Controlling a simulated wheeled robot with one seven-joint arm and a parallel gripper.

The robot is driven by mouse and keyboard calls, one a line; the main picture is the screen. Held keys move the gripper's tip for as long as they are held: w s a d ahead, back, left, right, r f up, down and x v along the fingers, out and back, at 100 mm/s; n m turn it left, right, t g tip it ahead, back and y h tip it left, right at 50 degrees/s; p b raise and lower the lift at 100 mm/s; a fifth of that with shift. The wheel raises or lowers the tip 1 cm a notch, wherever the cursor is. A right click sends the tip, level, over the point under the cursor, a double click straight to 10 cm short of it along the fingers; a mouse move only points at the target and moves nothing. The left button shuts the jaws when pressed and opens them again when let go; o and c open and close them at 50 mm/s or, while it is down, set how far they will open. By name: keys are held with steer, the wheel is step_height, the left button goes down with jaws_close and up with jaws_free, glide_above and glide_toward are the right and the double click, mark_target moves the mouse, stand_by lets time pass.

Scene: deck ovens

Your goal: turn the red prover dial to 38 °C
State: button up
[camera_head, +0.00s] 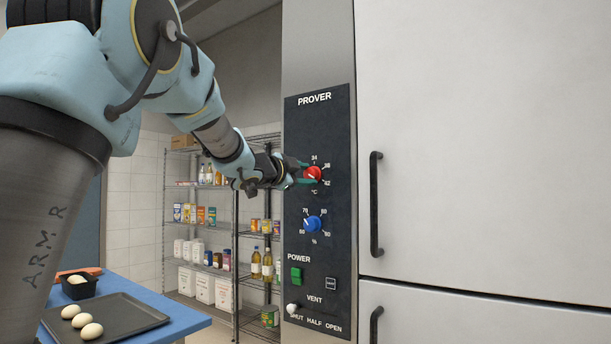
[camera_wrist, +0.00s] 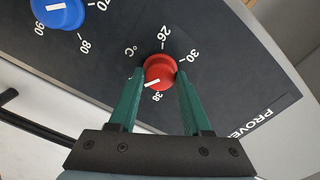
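The red prover dial (camera_head: 313,173) is on the dark prover panel, below the PROVER lettering. My gripper (camera_head: 301,174) reaches it from the left. In the wrist view the red dial (camera_wrist: 159,70) sits between the two green fingertips of my gripper (camera_wrist: 160,73), one at each side, with no clear gap. The 26, 30 and 38 labels show in the wrist view; the fingers hide others. In the head view 34, 38 and 42 show.
The blue % dial (camera_head: 314,223) is just below the red one. Lower are a green power switch (camera_head: 296,276) and a vent knob (camera_head: 293,308). A black door handle (camera_head: 376,204) stands right of the panel. Shelves (camera_head: 238,230) and a blue table (camera_head: 188,320) are left.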

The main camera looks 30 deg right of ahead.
jaws_close()
steer(key=shift+r+n+p, duration=0.1)
steer(key=shift+n+p, duration=1.2)
steer(key=shift+n, duration=0.1)
steer(key=n+p, duration=0.2)
steer(key=shift+n, duration=0.3)
steer(key=n+p, duration=0.3)
steer(key=n, duration=0.1)
steer(key=shift+n+p, duration=0.65)
steer(key=shift+n, duration=0.55)
